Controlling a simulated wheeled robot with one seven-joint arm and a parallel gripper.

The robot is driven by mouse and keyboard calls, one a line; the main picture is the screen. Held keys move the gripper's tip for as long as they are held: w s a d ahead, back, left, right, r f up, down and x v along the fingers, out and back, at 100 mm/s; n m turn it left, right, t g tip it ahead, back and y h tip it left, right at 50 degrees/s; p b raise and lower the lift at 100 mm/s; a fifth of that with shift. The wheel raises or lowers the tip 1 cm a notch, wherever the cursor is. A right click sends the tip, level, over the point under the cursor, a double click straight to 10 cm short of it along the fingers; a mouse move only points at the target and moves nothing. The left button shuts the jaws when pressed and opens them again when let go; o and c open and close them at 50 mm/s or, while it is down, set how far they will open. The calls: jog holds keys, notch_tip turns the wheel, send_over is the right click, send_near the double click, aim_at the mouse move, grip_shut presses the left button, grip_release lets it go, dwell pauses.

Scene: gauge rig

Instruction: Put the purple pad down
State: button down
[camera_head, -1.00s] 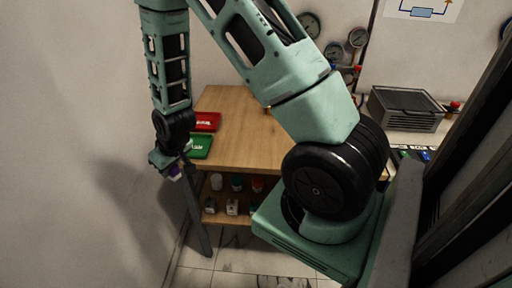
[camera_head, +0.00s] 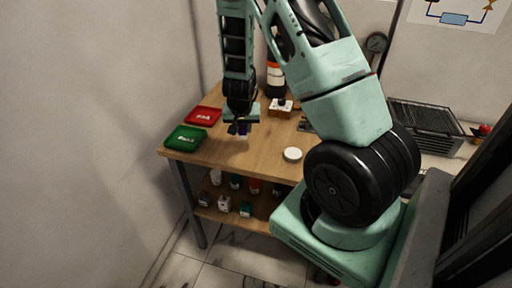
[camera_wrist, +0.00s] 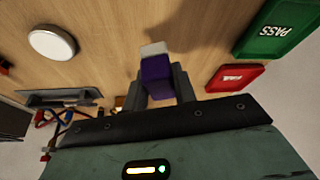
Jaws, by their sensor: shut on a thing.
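My gripper (camera_head: 242,128) is shut on the purple pad (camera_wrist: 155,78), which shows between the two fingers in the wrist view and has a whitish end. In the head view my gripper is over the wooden table (camera_head: 222,153), to the right of the two trays.
A red tray (camera_head: 203,116) and a green tray (camera_head: 186,139) lie at the table's left. A white round disc (camera_head: 292,154) lies to the right. A dark bottle with an orange band (camera_head: 275,75) stands behind. The tabletop between gripper and disc is clear.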

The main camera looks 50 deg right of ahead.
jog(key=d+r+m+g, duration=0.1)
jog(key=d+r+m, duration=0.15)
jog(key=d, duration=0.25)
jog(key=b, duration=0.2)
send_over(256, 144)
jog(key=a, duration=0.1)
jog(key=shift+m, duration=0.35)
jog(key=f, duration=0.5)
jog(key=shift+s+a+f, duration=0.1)
jog(key=shift+s+f, duration=0.25)
jog(key=shift+f, duration=0.05)
jog(key=shift+f+b, duration=0.6)
jog(key=shift+f, duration=1.75)
jog(key=shift+f, duration=0.1)
jog(key=shift+f, duration=0.15)
jog(key=c, duration=1.1)
grip_release()
